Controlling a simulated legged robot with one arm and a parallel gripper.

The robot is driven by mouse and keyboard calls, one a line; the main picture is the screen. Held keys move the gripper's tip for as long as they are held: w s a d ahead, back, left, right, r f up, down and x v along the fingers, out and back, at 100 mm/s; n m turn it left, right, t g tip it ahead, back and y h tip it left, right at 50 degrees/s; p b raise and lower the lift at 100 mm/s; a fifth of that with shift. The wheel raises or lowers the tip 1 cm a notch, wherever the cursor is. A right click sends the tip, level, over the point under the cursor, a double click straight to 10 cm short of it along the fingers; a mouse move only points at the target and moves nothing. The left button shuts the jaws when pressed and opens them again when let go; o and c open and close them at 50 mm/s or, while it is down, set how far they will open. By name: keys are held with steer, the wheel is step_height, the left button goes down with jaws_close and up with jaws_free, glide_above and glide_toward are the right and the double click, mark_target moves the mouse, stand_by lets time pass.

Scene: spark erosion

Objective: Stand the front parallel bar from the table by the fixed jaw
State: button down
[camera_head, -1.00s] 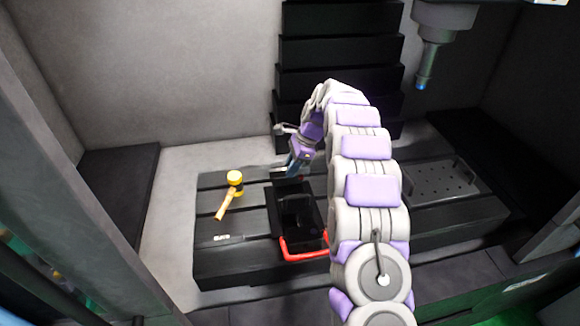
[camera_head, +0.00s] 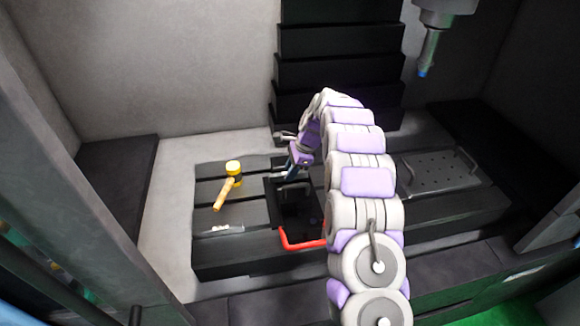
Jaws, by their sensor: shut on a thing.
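My gripper (camera_head: 291,174) is over the far part of the black vise (camera_head: 272,213) in the middle of the table. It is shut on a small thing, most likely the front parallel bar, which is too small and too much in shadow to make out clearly. I cannot tell whether that thing touches the vise floor or the fixed jaw. A small pale piece (camera_head: 224,229) lies on the table left of the vise; its kind is unclear. The vise has a red handle (camera_head: 300,245) at its front.
A yellow mallet (camera_head: 229,184) lies on the slotted black table (camera_head: 240,262) left of the vise. A perforated plate with a handle (camera_head: 438,170) lies at the right. A machine head with a blue-tipped spindle (camera_head: 429,50) hangs at the upper right. My arm hides the vise's right side.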

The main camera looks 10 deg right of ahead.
steer(key=shift+f, duration=0.25)
steer(key=c, duration=0.9)
jaws_free()
steer(key=shift+r, duration=0.1)
steer(key=shift+w+r, duration=0.1)
steer(key=shift+r, duration=0.05)
steer(key=shift+r+p, duration=0.3)
steer(key=shift+p, duration=0.05)
step_height(320, 180, up, 10)
steer(key=p, duration=0.7)
steer(key=shift+f, duration=0.1)
